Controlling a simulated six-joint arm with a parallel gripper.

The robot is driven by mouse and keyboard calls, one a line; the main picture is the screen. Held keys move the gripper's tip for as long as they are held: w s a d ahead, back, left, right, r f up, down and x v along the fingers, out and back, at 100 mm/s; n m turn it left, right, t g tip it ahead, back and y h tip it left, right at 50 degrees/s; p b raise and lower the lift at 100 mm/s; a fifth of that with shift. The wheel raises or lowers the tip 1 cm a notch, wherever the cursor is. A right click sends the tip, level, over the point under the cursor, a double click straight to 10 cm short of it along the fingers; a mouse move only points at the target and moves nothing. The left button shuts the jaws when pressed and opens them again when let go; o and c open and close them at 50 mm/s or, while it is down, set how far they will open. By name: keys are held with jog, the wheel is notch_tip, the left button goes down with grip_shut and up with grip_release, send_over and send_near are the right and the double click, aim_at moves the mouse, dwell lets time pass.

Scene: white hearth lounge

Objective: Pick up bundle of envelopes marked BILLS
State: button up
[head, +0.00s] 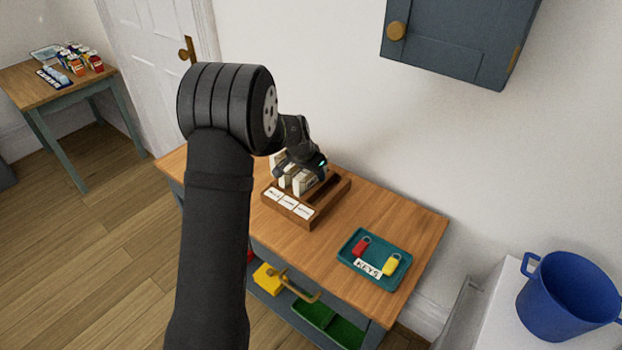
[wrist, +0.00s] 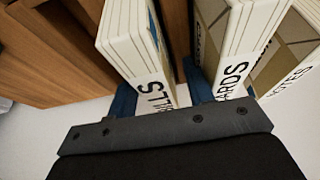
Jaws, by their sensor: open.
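The bundle of envelopes marked BILLS (wrist: 128,42) is a thick white bundle standing upright in the wrist view. Only the last letters of its label show above my gripper. My gripper (wrist: 161,93) is open, with a blue finger on each side of this bundle. Whether the fingers touch it I cannot tell. The right finger sits in the gap between it and the bundle marked CARDS (wrist: 232,35). In the head view my gripper (head: 301,165) is down over the bundles in the wooden holder (head: 312,216), partly hiding them.
A bundle ending in OTES (wrist: 288,60) stands close right of CARDS. On the wooden table (head: 415,226), a teal KEYS tray (head: 385,277) with red and yellow tags lies right of the holder. The wall is close behind. A blue bucket (head: 566,297) stands at the right.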

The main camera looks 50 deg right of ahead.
jog(key=shift+f, duration=0.1)
grip_shut()
dwell(0.3)
